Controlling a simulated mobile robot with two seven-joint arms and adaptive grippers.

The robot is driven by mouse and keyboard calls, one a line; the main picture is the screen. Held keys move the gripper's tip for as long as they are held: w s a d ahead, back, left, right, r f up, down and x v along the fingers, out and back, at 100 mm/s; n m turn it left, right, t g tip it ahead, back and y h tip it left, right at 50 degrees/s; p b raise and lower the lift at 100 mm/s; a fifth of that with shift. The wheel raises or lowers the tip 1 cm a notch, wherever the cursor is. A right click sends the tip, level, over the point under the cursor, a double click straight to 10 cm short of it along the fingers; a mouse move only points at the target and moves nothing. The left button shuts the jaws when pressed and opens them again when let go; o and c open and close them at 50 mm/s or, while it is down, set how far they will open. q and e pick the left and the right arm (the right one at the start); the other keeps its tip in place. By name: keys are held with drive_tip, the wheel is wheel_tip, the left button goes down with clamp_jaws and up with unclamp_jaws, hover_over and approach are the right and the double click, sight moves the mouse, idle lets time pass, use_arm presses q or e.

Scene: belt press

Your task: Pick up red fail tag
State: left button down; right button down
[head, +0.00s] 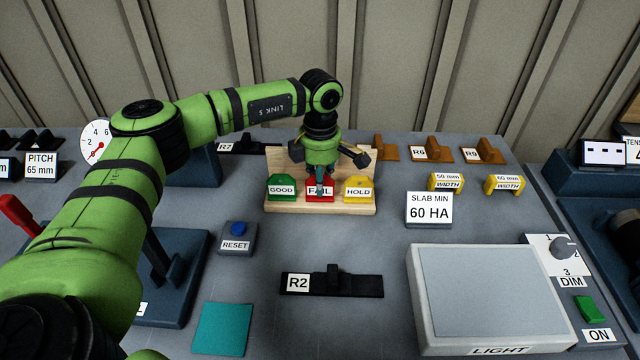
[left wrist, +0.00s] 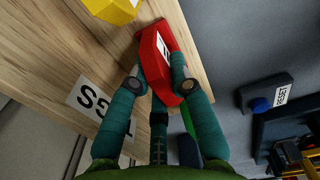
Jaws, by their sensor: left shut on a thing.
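The red FAIL tag (head: 320,196) is in the middle of the wooden rack (head: 290,208), between the green GOOD tag (head: 281,188) and the yellow HOLD tag (head: 358,190). My left gripper (head: 319,182) points down from above and is shut on the red tag. A green piece shows partly behind the fingers there. My right gripper is in neither view.
The RESET button box (head: 236,238) and a black R2 piece (head: 340,284) lie in front of the rack. A SLAB MIN sign (head: 429,209) and a light box (head: 490,330) stand to the right. A teal pad (head: 221,328) lies front left.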

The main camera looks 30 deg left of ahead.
sight(324, 177)
use_arm(q)
drive_tip(key=shift+r, duration=0.45)
drive_tip(key=r+b, duration=0.1)
drive_tip(key=d+r+b, duration=0.1)
drive_tip(key=r, duration=0.1)
drive_tip(key=shift+s+r, duration=0.1)
drive_tip(key=shift+r, duration=0.2)
drive_tip(key=s+d+r+b, duration=0.2)
drive_tip(key=d+r, duration=0.4)
drive_tip(key=d, duration=0.4)
drive_tip(key=shift+s+r, duration=0.3)
drive_tip(key=shift+s, duration=0.5)
drive_tip(key=shift+s+f, duration=0.1)
